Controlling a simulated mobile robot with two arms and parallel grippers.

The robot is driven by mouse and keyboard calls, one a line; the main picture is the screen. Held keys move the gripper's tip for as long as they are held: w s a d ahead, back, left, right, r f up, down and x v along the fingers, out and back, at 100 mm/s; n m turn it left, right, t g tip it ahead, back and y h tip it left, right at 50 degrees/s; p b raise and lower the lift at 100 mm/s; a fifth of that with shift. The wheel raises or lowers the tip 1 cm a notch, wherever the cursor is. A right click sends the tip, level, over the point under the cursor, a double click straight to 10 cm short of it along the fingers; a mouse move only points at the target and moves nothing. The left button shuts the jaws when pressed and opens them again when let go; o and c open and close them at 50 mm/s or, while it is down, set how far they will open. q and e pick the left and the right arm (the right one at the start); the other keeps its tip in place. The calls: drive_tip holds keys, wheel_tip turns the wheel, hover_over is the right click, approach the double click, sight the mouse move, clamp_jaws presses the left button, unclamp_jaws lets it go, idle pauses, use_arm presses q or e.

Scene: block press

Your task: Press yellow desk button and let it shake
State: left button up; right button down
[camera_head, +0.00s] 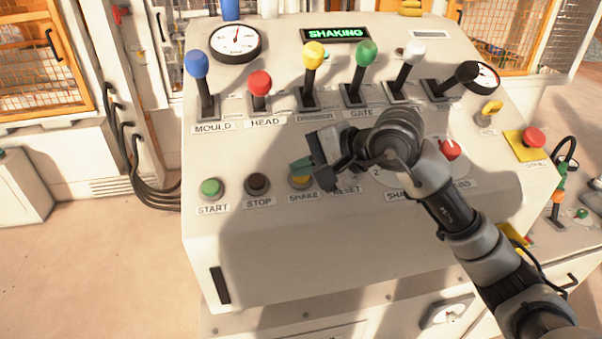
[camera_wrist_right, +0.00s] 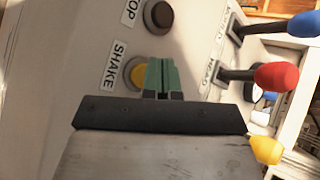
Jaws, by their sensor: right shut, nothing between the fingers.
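The yellow button (camera_head: 300,183) sits on the desk panel above the SHAKE label, partly hidden by my right gripper. It also shows in the right wrist view (camera_wrist_right: 138,75), beside the fingertips. My right gripper (camera_head: 301,165) is shut and empty, its green fingertips (camera_wrist_right: 160,75) together at the yellow button. I cannot tell for sure whether they touch it. The display (camera_head: 335,34) at the top of the desk reads SHAKING in green. My left gripper is not in view.
A green START button (camera_head: 210,187) and a dark STOP button (camera_head: 257,184) lie left of the yellow one. Several coloured levers, such as the red HEAD lever (camera_head: 260,84), stand above. A red knob (camera_head: 449,149) is at right. The lower desk front is clear.

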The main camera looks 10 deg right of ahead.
drive_tip(key=r, duration=0.1)
drive_tip(key=s+r+p, duration=0.1)
drive_tip(key=r, duration=0.1)
drive_tip(key=s+r, duration=0.1)
drive_tip(key=shift+r+p, duration=0.25)
drive_tip(key=shift+p, duration=0.15)
idle(0.4)
